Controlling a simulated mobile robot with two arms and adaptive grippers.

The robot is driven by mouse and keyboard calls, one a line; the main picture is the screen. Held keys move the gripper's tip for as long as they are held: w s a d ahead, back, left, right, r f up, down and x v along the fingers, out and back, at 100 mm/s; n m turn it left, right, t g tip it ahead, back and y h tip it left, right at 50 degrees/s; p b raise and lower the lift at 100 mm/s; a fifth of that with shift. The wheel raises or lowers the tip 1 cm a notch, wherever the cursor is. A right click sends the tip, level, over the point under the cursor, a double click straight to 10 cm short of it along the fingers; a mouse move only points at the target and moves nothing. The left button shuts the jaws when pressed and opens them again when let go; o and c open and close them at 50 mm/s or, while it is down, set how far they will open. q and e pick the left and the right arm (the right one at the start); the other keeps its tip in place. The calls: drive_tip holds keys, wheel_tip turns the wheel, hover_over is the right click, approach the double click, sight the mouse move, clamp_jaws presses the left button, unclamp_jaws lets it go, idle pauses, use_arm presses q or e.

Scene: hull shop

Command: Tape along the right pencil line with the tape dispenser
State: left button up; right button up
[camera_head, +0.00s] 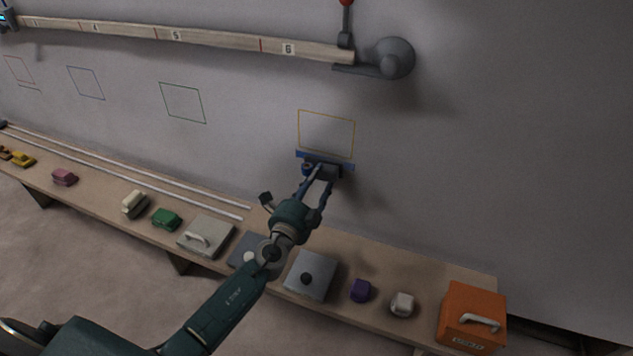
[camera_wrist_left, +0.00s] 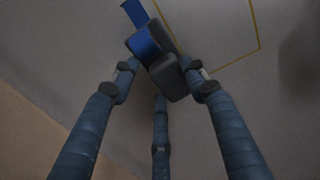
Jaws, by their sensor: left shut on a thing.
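My left gripper (camera_head: 318,178) reaches up to the wall and is shut on a dark grey and blue tape dispenser (camera_head: 326,171). In the left wrist view the fingers of the gripper (camera_wrist_left: 160,85) close around the dispenser's grey and blue body (camera_wrist_left: 165,74). A blue strip (camera_head: 345,164) runs along the lower edge of a yellow-outlined rectangle (camera_head: 328,130) on the wall. I cannot tell whether it is laid tape or part of the dispenser. The yellow outline also shows in the left wrist view (camera_wrist_left: 256,25). I cannot make out a separate pencil line. My right gripper is not in view.
Below, a long wooden bench (camera_head: 350,246) carries several blocks, a grey plate with a knob (camera_head: 311,275) and an orange case (camera_head: 473,314). Above, a numbered wooden rail (camera_head: 225,42) ends at a round grey fitting (camera_head: 392,58). The wall right of the rectangle is clear.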

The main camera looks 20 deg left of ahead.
use_arm(q)
drive_tip(key=shift+w, duration=0.3)
idle(0.5)
drive_tip(key=shift+w, duration=0.2)
drive_tip(key=shift+w+b, duration=0.5)
idle(0.4)
